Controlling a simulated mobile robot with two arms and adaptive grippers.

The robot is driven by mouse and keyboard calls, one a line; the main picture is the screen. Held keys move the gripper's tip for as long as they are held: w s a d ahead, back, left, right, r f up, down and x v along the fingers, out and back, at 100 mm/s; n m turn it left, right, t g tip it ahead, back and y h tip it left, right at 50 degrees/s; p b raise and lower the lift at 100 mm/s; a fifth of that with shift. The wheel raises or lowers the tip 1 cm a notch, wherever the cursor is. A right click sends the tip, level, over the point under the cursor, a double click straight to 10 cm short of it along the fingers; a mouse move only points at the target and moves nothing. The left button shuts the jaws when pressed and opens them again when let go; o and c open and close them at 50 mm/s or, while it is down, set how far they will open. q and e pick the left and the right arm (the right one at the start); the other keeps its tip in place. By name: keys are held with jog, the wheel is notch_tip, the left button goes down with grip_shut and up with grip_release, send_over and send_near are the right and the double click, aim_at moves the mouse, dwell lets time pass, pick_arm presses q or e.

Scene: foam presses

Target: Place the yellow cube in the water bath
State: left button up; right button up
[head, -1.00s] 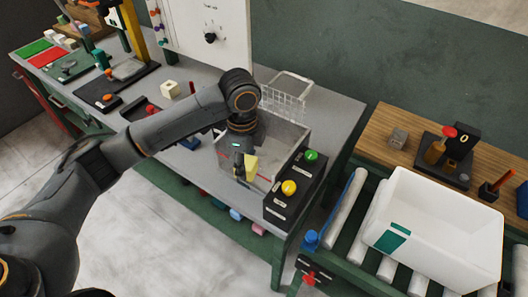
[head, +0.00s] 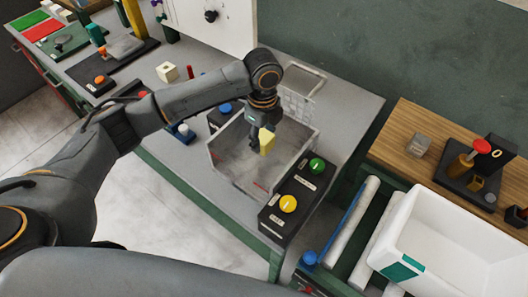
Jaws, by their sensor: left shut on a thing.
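The yellow cube (head: 267,142) is in my left gripper (head: 259,143), which is shut on it. The gripper points down and holds the cube over the open top of the clear-walled water bath (head: 226,170). The bath stands on the grey bench, behind a black control box. I cannot tell exactly how high the cube is relative to the bath's rim. The upper gripper and wrist hide part of the bath's back side. My right gripper is not in view.
The black control box (head: 273,217) carries a yellow button (head: 288,204) and a green button (head: 317,166). A wire basket (head: 303,82) stands behind the bath. A pale cube (head: 167,72) lies on the bench. A white crate (head: 455,240) sits on rollers at right.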

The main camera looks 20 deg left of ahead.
aim_at(263, 135)
pick_arm(q)
notch_tip(263, 135, down, 3)
jog(key=shift+r, duration=0.2)
notch_tip(263, 135, down, 4)
jog(key=shift+w+f+p, duration=0.1)
jog(key=shift+f+p, duration=0.05)
jog(key=shift+p, duration=0.5)
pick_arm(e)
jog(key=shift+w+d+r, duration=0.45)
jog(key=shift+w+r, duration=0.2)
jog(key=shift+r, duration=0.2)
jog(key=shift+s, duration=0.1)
pick_arm(q)
jog(key=o, duration=1)
jog(key=shift+f, duration=0.1)
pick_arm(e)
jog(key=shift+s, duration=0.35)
pick_arm(q)
notch_tip(263, 135, up, 11)
jog(key=b, duration=0.3)
jog(key=shift+r, duration=0.65)
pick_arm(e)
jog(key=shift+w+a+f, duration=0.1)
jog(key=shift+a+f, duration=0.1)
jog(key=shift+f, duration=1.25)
